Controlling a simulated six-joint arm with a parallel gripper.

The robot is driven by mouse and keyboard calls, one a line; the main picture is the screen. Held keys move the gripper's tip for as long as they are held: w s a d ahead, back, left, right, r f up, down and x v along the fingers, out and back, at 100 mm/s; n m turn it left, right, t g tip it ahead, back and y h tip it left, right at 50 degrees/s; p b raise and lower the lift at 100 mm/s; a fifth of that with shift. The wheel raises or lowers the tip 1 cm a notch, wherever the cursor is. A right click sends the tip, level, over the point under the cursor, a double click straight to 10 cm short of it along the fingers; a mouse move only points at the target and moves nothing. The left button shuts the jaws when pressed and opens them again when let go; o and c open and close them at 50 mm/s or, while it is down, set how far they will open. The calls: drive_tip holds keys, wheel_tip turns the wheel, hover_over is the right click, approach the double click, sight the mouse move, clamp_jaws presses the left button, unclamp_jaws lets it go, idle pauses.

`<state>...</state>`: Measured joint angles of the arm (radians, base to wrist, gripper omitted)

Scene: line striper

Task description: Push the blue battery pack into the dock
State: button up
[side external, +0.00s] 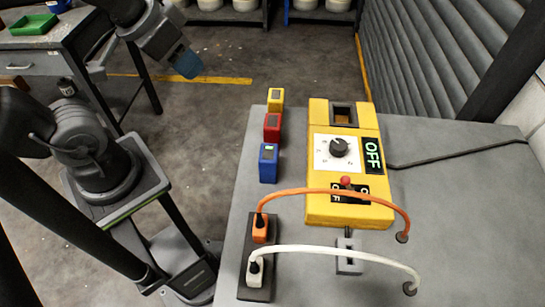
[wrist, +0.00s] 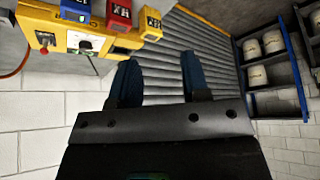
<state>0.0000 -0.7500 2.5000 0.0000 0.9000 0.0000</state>
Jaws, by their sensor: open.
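The blue battery pack (side external: 268,163) stands upright on the grey table, nearest in a row with a red pack (side external: 272,127) and a yellow pack (side external: 275,100). The dock (side external: 343,114) is a square opening at the far end of the yellow machine (side external: 318,210), and it looks empty of any pack. My gripper (side external: 187,64) is raised over the floor, left of and well away from the table. In the wrist view its two blue fingers (wrist: 157,85) are apart with nothing between them. The blue pack (wrist: 76,6) is cut off at that view's top edge.
The machine carries a dial (side external: 339,147), a red-tipped lever (side external: 346,181) and OFF labels. An orange cable (side external: 330,190) and a white cable (side external: 335,250) arch over the near table from a plug strip (side external: 258,280). Shelves with white buckets (wrist: 272,42) stand beyond.

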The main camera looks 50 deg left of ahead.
drive_tip(key=shift+o, duration=0.3)
drive_tip(key=shift+o, duration=0.8)
drive_tip(key=shift+d, duration=0.1)
drive_tip(key=shift+o, duration=0.7)
drive_tip(key=w+d+f+n+g, duration=0.1)
drive_tip(key=w+d+n+g, duration=0.1)
drive_tip(key=w+d+n, duration=0.2)
drive_tip(key=shift+d+g+h, duration=0.4)
drive_tip(key=shift+d, duration=0.8)
drive_tip(key=n+g, duration=0.3)
drive_tip(key=n, duration=0.2)
hover_over(269, 152)
drive_tip(key=shift+y, duration=0.4)
wheel_tip(269, 152, down, 4)
drive_tip(key=shift+f, duration=5)
